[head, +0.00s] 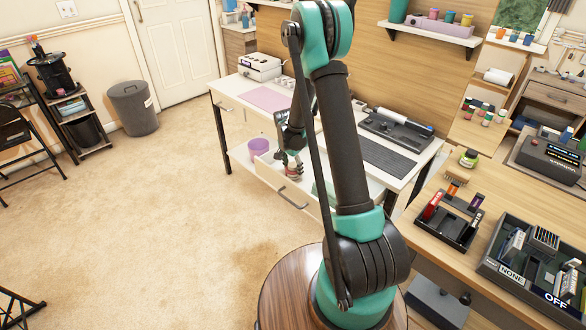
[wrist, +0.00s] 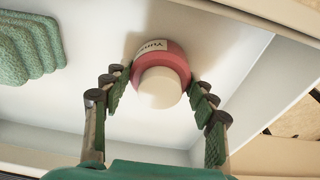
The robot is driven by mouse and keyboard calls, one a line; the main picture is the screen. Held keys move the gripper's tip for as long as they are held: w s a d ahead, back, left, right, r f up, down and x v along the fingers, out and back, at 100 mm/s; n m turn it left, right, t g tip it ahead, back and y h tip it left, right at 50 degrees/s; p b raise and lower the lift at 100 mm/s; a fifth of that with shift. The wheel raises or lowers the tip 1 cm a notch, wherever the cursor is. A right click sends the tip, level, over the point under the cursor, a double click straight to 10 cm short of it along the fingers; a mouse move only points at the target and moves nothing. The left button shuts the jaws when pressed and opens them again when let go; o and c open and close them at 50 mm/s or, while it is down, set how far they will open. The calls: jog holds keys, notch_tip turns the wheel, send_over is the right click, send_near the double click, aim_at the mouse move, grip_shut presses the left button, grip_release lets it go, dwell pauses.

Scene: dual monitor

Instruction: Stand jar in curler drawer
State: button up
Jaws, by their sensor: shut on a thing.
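My gripper (wrist: 160,90) is shut on a jar (wrist: 175,58) with a red-pink body, a cream top and a partly readable label. One finger is on each side of it. The jar is over the white floor of the open drawer (wrist: 235,95); I cannot tell if it touches the floor. A green textured thing, perhaps a curler (wrist: 25,50), lies in the drawer at the left. In the head view, my gripper (head: 292,168) is low at the pulled-out drawer (head: 286,193) under the white desk; the jar is small and partly hidden there.
The white desk (head: 235,88) bears a pink mat (head: 264,98), a keyboard (head: 384,158) and a white box (head: 260,67). A purple bin (head: 259,147) stands beneath it, behind the drawer. A wooden table (head: 420,205) with trays is at right.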

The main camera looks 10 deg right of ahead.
jog(key=o, duration=1.2)
jog(key=shift+f, duration=0.1)
notch_tip(320, 180, up, 12)
jog(key=s+a, duration=0.1)
jog(key=s+d+r+n+t, duration=0.1)
jog(key=s+d+r+n, duration=0.15)
jog(key=s, duration=0.45)
jog(key=s+d+r+n+t, duration=0.1)
jog(key=s+r+n, duration=0.2)
jog(key=s, duration=0.4)
jog(key=shift+s+d+f+n+t+y, duration=0.25)
jog(key=shift+s+n, duration=0.65)
jog(key=shift+s, duration=1.75)
jog(key=shift+s+d+f+n+t+y, duration=0.3)
jog(key=shift+s+n, duration=0.55)
jog(key=shift+s, duration=1.85)
jog(key=shift+s+d+f+n+t+y, duration=0.15)
jog(key=shift+s+d+f+n, duration=0.5)
jog(key=shift+s, duration=2)
jog(key=shift+a+r+n, duration=0.25)
jog(key=shift+r, duration=0.05)
